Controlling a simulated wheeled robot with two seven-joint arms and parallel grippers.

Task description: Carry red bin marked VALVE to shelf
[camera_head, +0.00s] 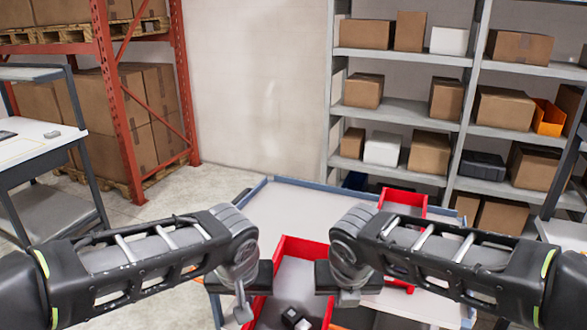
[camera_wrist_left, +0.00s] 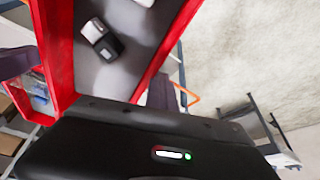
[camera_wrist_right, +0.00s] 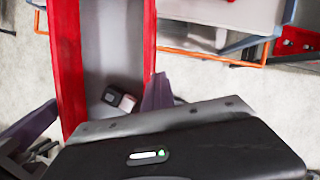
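A red bin (camera_head: 286,248) with a grey inside lies between my two grippers in the head view. A small black and white item (camera_head: 292,318) lies in it. No VALVE label is readable. My left gripper (camera_head: 254,280) is at its left wall and my right gripper (camera_head: 340,280) at its right wall. In the left wrist view the red wall (camera_wrist_left: 160,55) runs beside a purple finger. The right wrist view shows the opposite wall (camera_wrist_right: 149,40) beside another. Floor shows around the bin. The bodies hide the grip. The grey shelf (camera_head: 400,112) stands back right.
The white table (camera_head: 300,208) with blue edges lies beyond the bin, with another red bin (camera_head: 403,197) at its far right. Cartons fill much of the shelf; an orange bin (camera_head: 548,118) is there. A red rack (camera_head: 115,90) and white bench (camera_head: 30,143) stand left.

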